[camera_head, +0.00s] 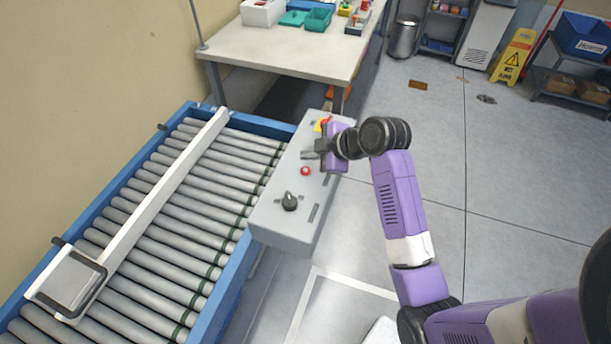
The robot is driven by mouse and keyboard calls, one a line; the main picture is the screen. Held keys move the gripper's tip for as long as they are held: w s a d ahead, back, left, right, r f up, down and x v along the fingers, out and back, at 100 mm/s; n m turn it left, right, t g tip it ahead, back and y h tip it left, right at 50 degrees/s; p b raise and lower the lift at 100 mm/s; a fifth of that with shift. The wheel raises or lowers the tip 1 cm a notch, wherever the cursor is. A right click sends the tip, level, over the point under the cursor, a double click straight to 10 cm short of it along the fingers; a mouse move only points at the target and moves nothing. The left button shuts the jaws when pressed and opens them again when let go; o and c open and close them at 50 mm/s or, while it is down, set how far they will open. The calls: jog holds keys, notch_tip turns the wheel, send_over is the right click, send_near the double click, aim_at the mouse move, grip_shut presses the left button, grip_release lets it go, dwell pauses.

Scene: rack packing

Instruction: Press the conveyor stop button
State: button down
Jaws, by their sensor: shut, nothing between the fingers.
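A grey control box (268,217) stands beside the roller conveyor (222,178). On its top are a small red button (305,171), a black knob (289,201) and, at the far end, a red button on a yellow base (320,124). The frame does not show which red button is the conveyor stop. My gripper (307,155) is shut and empty over the box top, just beyond the small red button and nearer than the yellow-based one. It partly hides the box top; I cannot tell whether it touches it.
A white bar with a framed plate (70,280) lies across the rollers. A table (290,48) with bins stands behind the box. A yellow wet-floor sign (514,55), trash can (403,37) and shelves are at the back right. Floor right of the box is mostly clear.

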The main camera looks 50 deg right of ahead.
aim_at(309, 172)
jog(key=shift+f+b, duration=0.65)
jog(key=shift+f, duration=0.8)
jog(key=shift+f, duration=0.1)
dwell(0.8)
jog(key=shift+f, duration=0.3)
jog(key=shift+f+b, duration=0.45)
jog(key=shift+b, duration=0.05)
dwell(0.5)
jog(key=shift+r, duration=0.1)
jog(key=shift+r+p, duration=0.75)
jog(key=shift+r+p, duration=2.15)
jog(key=shift+r, duration=0.4)
